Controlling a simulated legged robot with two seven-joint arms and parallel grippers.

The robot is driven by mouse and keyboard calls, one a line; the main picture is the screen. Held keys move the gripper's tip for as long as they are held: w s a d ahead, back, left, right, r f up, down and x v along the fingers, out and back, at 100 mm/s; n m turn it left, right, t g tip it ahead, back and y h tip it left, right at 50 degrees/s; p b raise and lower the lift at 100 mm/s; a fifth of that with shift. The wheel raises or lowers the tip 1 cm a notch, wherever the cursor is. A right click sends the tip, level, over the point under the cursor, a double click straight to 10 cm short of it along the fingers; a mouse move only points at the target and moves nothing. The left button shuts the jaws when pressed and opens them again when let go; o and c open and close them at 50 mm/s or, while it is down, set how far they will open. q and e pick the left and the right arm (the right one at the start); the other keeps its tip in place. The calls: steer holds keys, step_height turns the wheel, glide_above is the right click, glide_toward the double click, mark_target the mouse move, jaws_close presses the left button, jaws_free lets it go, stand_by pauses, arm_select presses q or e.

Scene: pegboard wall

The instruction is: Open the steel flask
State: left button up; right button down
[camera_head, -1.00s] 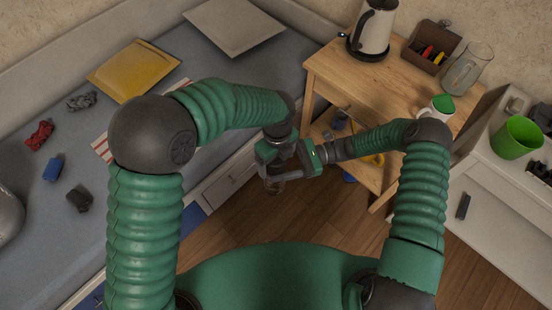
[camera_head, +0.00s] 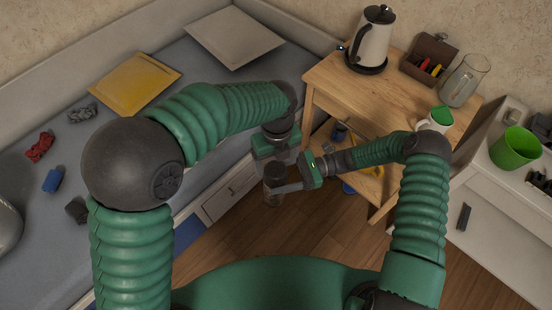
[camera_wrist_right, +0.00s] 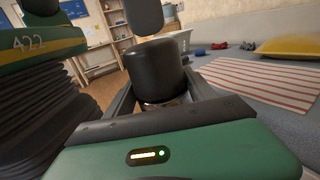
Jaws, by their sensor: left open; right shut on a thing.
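The flask (camera_head: 273,184) shows as a dark upright cylinder in front of me in the head view. My right gripper (camera_head: 286,187) is shut on it from the right. In the right wrist view the flask's black cylindrical upper part (camera_wrist_right: 158,70) stands between the right fingers, with a narrow shiny band below it. My left gripper (camera_head: 276,154) is open, just above and behind the flask, pointing down. A dark rounded piece, probably a left finger, hangs above the flask in the wrist view. The flask's lower part is mostly hidden there.
A wooden table (camera_head: 335,97) at the back right holds a kettle (camera_head: 373,42), a box, a glass jug and a mug (camera_head: 436,120). A grey bed (camera_head: 180,75) lies left with a yellow cushion (camera_head: 133,82). A white cabinet with a green bin (camera_head: 514,149) stands right.

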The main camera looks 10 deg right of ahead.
mark_target(276, 169)
arm_select(q)
step_height(276, 169, down, 7)
steer(key=shift+r, duration=0.15)
steer(key=c, duration=1.5)
steer(key=shift+o, duration=0.2)
steer(key=n, duration=0.3)
steer(key=shift+w, duration=0.1)
steer(key=o, duration=1.5)
